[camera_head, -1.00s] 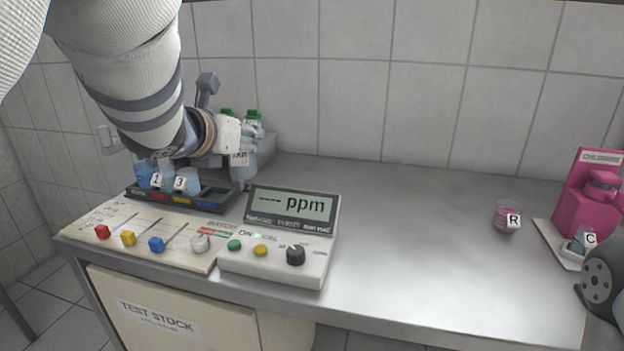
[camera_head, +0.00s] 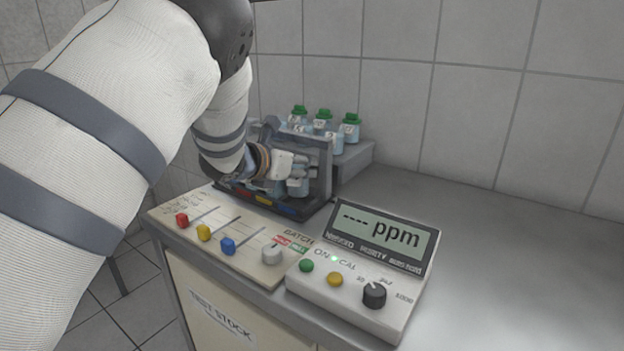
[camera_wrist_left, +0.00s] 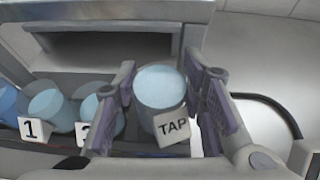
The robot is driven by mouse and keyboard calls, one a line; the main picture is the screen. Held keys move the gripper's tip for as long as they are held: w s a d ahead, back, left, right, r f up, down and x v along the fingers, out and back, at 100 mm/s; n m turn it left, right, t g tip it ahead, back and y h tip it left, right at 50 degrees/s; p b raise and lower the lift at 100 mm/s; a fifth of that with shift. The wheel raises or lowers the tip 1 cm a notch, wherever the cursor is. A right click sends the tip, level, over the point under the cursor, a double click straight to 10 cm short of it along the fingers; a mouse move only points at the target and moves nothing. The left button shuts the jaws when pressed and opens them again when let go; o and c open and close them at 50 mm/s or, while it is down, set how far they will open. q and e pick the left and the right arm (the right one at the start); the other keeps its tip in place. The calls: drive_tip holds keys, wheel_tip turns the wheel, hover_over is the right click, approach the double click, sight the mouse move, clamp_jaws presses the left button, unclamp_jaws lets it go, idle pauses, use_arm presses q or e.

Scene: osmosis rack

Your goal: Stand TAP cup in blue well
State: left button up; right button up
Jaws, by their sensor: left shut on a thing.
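The TAP cup (camera_wrist_left: 160,88), a clear cup of light blue liquid with a TAP card, is between the fingers of my left gripper (camera_wrist_left: 160,105). The gripper is shut on it and the cup looks upright. In the head view my left gripper (camera_head: 292,165) is low at the right end of the dark rack (camera_head: 250,203). The blue well's marker (camera_head: 288,211) is on the rack's front, just below the gripper. I cannot tell whether the cup's base is inside the well or above it. My right gripper is out of view.
Cup 1 (camera_wrist_left: 52,108) and another cup (camera_wrist_left: 98,112), its card partly hidden by a finger, stand left of the TAP cup. Green-capped bottles (camera_head: 323,122) stand behind on a grey ledge. The ppm meter (camera_head: 365,270) and switch panel (camera_head: 215,235) are in front.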

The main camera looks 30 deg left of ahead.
use_arm(q)
wheel_tip(320, 180, down, 4)
drive_tip(key=shift+a+r, duration=0.1)
drive_tip(key=shift+r, duration=0.25)
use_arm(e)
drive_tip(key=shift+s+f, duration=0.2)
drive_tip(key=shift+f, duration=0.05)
use_arm(q)
drive_tip(key=o, duration=0.8)
drive_tip(key=shift+s+r, duration=0.2)
drive_tip(key=shift+s, duration=0.05)
drive_tip(key=p+v, duration=0.1)
drive_tip(key=v, duration=1)
drive_tip(key=shift+s+r+p, duration=0.1)
drive_tip(key=shift+s+p, duration=0.1)
drive_tip(key=shift+p, duration=0.2)
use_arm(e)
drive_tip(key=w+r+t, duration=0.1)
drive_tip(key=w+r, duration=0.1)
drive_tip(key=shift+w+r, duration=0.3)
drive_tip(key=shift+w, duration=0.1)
